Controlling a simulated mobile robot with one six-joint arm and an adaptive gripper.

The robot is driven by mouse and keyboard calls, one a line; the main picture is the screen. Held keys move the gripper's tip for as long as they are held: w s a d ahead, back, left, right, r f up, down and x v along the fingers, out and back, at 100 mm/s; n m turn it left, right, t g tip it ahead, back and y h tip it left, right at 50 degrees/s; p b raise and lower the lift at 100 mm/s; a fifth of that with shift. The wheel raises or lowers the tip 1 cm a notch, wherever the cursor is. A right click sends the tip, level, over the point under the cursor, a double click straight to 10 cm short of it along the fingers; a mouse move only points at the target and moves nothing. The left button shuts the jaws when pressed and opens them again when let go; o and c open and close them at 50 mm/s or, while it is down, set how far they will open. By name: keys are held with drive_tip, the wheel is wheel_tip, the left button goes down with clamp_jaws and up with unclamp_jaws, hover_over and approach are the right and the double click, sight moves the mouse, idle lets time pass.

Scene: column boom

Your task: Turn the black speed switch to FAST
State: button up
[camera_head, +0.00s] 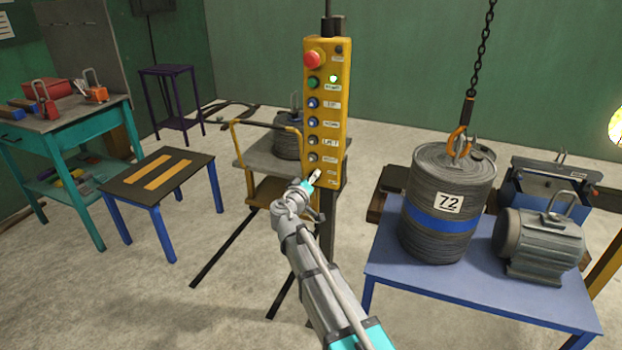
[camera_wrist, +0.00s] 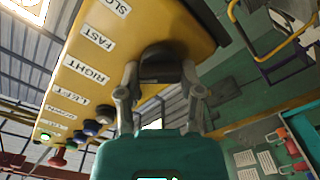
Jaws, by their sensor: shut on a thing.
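A yellow control pendant (camera_head: 345,75) hangs upright in the middle of the head view. It also fills the upper left of the wrist view (camera_wrist: 150,25), tilted, with labels reading SLOW, FAST, RIGHT and LEFT. The black speed switch (camera_wrist: 160,62) sticks out beside the FAST and SLOW labels. My gripper (camera_wrist: 160,78) is shut on the switch, one finger on each side. In the head view my gripper (camera_head: 312,180) is at the pendant's lower end and hides the switch. I cannot tell which label the switch points to.
A red stop button (camera_head: 312,58) and several smaller buttons sit above on the pendant. A cable drum marked 72 (camera_head: 425,240) hangs from a chain hook over a blue table (camera_head: 400,285) at right. A grey motor (camera_head: 540,240) stands there too. Low tables stand at left.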

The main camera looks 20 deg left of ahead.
drive_tip(key=o, duration=1.1)
drive_tip(key=shift+o, duration=0.2)
drive_tip(key=s+a, duration=0.1)
drive_tip(key=s, duration=1.1)
